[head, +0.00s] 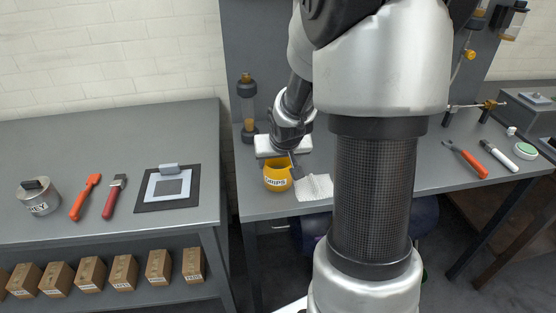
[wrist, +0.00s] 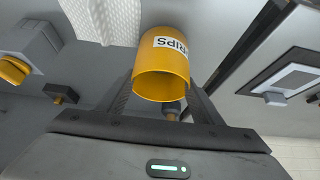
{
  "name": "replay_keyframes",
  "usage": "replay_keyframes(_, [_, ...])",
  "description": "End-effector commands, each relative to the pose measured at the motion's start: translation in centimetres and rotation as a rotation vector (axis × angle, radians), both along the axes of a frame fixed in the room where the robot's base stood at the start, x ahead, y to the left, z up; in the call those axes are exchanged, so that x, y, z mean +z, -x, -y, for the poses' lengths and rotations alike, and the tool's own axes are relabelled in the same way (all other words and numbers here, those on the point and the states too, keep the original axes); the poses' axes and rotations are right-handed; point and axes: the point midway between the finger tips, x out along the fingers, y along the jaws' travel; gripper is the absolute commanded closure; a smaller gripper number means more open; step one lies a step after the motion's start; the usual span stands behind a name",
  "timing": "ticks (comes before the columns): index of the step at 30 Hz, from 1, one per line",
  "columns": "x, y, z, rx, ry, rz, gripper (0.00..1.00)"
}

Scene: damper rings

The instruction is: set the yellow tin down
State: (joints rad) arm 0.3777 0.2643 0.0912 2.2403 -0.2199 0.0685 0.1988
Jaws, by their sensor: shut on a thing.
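The yellow tin (head: 277,177), with a white label reading DRIPS, is upright at the left front of the right-hand grey bench (head: 440,180). My gripper (head: 294,165) reaches it from behind and the right. In the wrist view the tin (wrist: 162,78) sits between the two dark fingers of my gripper (wrist: 160,92), which is shut on it. The tin's open mouth faces the wrist camera side. I cannot tell whether its base touches the bench or is slightly above it.
A white ribbed cloth (head: 315,188) lies right beside the tin. A gap separates the bench from the left bench (head: 110,150). My arm hides part of the bench.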

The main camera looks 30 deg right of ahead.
Motion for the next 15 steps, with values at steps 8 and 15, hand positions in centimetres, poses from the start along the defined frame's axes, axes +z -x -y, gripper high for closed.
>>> replay_keyframes(8, [-0.25,-0.04,0.01,0.000,0.000,0.001,0.71])
replay_keyframes(15, [-0.45,-0.04,0.01,0.000,0.000,0.001,0.33])
